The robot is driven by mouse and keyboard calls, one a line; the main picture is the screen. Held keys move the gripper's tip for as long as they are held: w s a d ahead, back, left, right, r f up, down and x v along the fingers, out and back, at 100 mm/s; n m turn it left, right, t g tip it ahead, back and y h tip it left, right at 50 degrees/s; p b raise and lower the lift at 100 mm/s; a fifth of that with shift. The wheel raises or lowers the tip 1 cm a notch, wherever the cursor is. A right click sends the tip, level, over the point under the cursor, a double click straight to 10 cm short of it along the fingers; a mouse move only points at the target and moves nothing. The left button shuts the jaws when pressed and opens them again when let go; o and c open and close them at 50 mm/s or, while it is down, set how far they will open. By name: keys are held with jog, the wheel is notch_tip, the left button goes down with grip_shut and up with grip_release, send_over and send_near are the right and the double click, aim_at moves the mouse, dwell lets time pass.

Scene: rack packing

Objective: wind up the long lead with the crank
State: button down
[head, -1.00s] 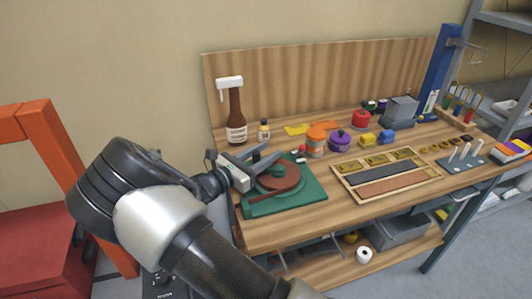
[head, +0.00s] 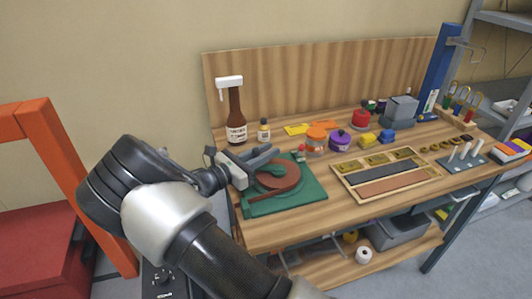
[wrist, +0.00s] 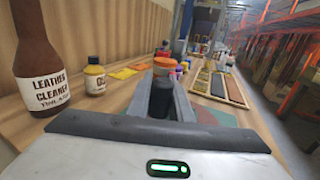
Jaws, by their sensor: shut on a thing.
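The winder has a round red-brown reel (head: 277,181) on a green base (head: 312,197) at the left front of the bench. My gripper (head: 262,157) reaches over the reel's back left part from the left. In the wrist view, my fingers (wrist: 163,92) are shut on a dark upright crank knob (wrist: 162,103). The crank arm under the knob is mostly hidden by my fingers and palm. I cannot pick out the long lead clearly in either view.
A leather cleaner bottle (head: 236,112) and a small bottle (head: 263,131) stand behind the winder. Jars, including a purple one (head: 340,141), stand to its right. A wooden tray (head: 432,173) lies further right. Bare bench shows along the front.

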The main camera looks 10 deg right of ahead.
jog(key=m+g+h+b, duration=0.1)
jog(key=g, duration=0.1)
jog(key=d+m+g+h+b, duration=0.1)
jog(key=m+g, duration=0.1)
jog(key=w+m+g+b, duration=0.1)
jog(key=m+g, duration=0.1)
jog(key=g, duration=0.1)
jog(key=shift+d+f+h+b, duration=0.3)
jog(key=shift+d+h+b, duration=0.05)
jog(key=shift+h, duration=0.05)
jog(key=m+g+b, duration=0.1)
jog(key=g, duration=0.1)
jog(key=d+m+g+b, duration=0.1)
jog(key=g, duration=0.1)
jog(key=shift+w+r+b, duration=0.1)
jog(key=shift+w+b, duration=0.05)
jog(key=shift+b, duration=0.15)
jog(key=shift+d+r+m+g+b, duration=0.1)
jog(key=shift+d+m+g+b, duration=0.1)
jog(key=shift+m+g+b, duration=0.55)
jog(key=shift+r+g, duration=0.1)
jog(key=shift+g, duration=0.25)
jog(key=c, duration=1.6)
grip_release()
notch_tip(320, 180, up, 10)
jog(key=shift+r+p, duration=0.1)
jog(key=shift+p, duration=1)
